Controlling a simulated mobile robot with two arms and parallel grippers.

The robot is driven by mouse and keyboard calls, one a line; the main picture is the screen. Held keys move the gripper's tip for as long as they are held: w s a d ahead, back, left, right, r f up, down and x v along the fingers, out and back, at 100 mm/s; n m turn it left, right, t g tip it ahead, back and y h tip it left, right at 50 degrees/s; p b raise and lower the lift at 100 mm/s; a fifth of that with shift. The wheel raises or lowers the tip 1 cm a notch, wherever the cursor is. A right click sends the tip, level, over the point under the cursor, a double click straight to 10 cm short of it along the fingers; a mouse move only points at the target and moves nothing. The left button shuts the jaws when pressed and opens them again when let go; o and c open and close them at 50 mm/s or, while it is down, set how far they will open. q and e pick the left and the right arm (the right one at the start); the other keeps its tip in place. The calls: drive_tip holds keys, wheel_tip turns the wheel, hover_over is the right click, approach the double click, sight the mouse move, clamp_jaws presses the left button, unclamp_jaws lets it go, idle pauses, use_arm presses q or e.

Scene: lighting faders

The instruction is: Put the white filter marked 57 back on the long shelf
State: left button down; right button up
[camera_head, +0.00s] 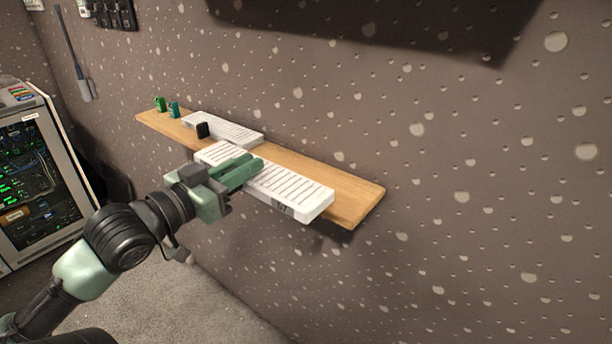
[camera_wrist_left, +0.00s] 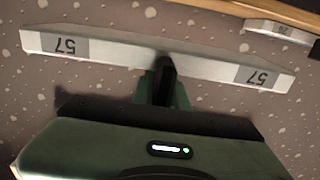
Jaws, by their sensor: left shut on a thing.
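The white filter marked 57 (camera_head: 290,190) is a long slatted bar in front of the long shelf. It also shows in the left wrist view (camera_wrist_left: 120,49), with a 57 label near each end. My left gripper (camera_head: 245,172) is shut on the filter near its middle, also seen in the left wrist view (camera_wrist_left: 167,75). The long wooden shelf (camera_head: 358,193) is fixed to the wall; its edge shows in the left wrist view (camera_wrist_left: 275,12). In the head view the filter overlaps the shelf's front edge; I cannot tell if they touch. My right gripper is out of view.
Another white slatted filter (camera_head: 228,131) lies on the shelf's left half. A small black object (camera_head: 203,130) stands by it, and two small green objects (camera_head: 160,104) (camera_head: 174,109) stand at the far left end. The shelf's right end is bare. An equipment rack (camera_head: 38,180) stands left.

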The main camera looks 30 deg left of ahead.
sight(268, 163)
use_arm(q)
drive_tip(key=w, duration=0.2)
drive_tip(key=w+p, duration=0.1)
drive_tip(key=w, duration=0.1)
drive_tip(key=w+p, duration=0.1)
drive_tip(key=shift+w+d+r, duration=0.25)
drive_tip(key=shift+w+r, duration=0.15)
drive_tip(key=w+f+p, duration=0.1)
drive_tip(key=w, duration=0.2)
drive_tip(key=w+f+p, duration=0.1)
drive_tip(key=w, duration=0.3)
drive_tip(key=w+d+f+p, duration=0.1)
drive_tip(key=w, duration=0.3)
drive_tip(key=shift+w+p, duration=0.15)
drive_tip(key=shift+p, duration=0.2)
wheel_tip(268, 163, down, 4)
drive_tip(key=shift+r+p, duration=0.15)
drive_tip(key=shift+p, duration=0.35)
drive_tip(key=shift+f+p, duration=0.2)
drive_tip(key=shift+p, duration=0.2)
drive_tip(key=shift+w+f, duration=0.1)
drive_tip(key=shift+f, duration=0.1)
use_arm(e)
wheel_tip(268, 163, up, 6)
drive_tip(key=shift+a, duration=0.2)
use_arm(q)
drive_tip(key=shift+f, duration=0.1)
